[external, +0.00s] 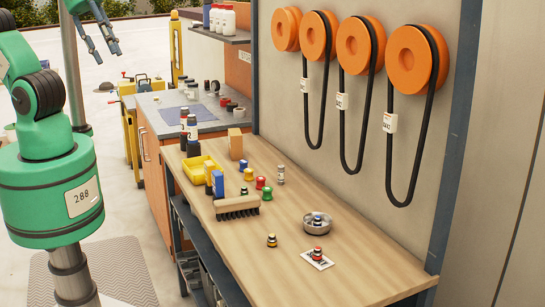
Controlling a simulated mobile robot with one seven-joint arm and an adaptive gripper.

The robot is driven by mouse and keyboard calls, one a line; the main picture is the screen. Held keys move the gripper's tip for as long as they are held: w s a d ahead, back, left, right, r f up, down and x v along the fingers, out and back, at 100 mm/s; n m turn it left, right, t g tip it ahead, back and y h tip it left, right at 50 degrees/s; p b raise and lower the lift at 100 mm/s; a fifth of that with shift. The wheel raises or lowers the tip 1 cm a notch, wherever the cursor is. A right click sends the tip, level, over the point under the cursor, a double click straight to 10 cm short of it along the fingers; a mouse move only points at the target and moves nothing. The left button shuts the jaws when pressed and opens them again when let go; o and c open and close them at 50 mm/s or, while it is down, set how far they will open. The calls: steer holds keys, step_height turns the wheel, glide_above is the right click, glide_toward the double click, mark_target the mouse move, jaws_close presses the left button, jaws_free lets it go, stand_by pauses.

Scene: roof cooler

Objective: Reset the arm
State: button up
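My gripper (102,40) shows at the top left of the external view, on my green arm. Its fingers are spread apart with nothing between them. It hangs in the air, well left of and above the wooden workbench (345,262). It touches nothing in this view. Part of my arm is cut off by the left and top edges of the picture.
The workbench holds a yellow tray (190,171), a brush (236,212), a metal dish (317,230), a white card (305,261) and several small bottles. Orange reels (408,60) with black belts hang on the wall.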

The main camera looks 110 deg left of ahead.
step_height(320, 180, down, 12)
steer(key=b, duration=1.1)
steer(key=shift+f+b, duration=0.15)
steer(key=shift+b, duration=0.15)
